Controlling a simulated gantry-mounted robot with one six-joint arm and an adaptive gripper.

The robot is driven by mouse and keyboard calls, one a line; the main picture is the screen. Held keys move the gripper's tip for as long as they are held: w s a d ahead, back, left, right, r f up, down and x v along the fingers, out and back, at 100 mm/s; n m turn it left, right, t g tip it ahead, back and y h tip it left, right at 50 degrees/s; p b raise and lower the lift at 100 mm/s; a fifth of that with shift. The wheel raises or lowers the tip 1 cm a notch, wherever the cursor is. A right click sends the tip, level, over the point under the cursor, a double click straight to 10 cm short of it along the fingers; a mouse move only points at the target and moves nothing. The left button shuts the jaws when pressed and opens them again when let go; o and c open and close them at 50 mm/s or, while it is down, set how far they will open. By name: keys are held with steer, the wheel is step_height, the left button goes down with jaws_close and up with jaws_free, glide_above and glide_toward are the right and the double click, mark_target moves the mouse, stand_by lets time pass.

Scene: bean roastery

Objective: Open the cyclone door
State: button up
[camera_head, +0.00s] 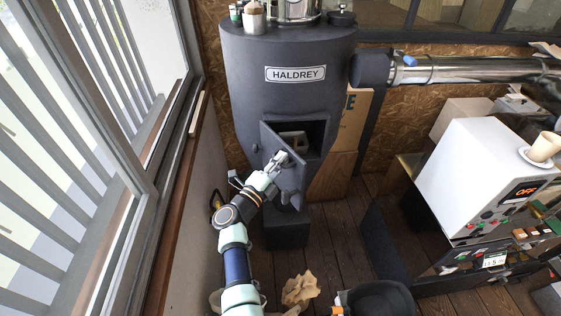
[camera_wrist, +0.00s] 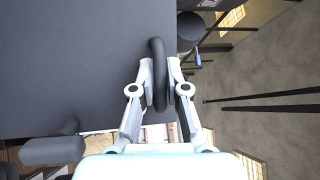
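The cyclone (camera_head: 290,100) is a dark grey drum with a HALDREY label, standing at the back middle. Its square door (camera_head: 292,183) stands partly open, swung out toward the camera. Behind it the opening (camera_head: 315,135) shows, with a pale boxy thing inside, partly hidden by the door. In the wrist view the door (camera_wrist: 75,60) fills the upper left as a flat dark panel. A dark looped handle (camera_wrist: 158,75) stands at its right edge. My gripper (camera_wrist: 161,75) has its two fingers closed on either side of this handle. In the head view my gripper (camera_head: 278,162) is at the door's face.
A slatted window wall (camera_head: 165,150) runs close along my arm's left. A white machine (camera_head: 480,175) with a cup stands at the right. Crumpled brown paper (camera_head: 300,289) and a dark bin (camera_head: 380,298) lie on the floor in front.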

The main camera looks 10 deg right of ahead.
steer(key=shift+o, duration=0.2)
steer(key=v, duration=0.7)
steer(key=shift+s+a, duration=0.15)
steer(key=shift+s, duration=0.05)
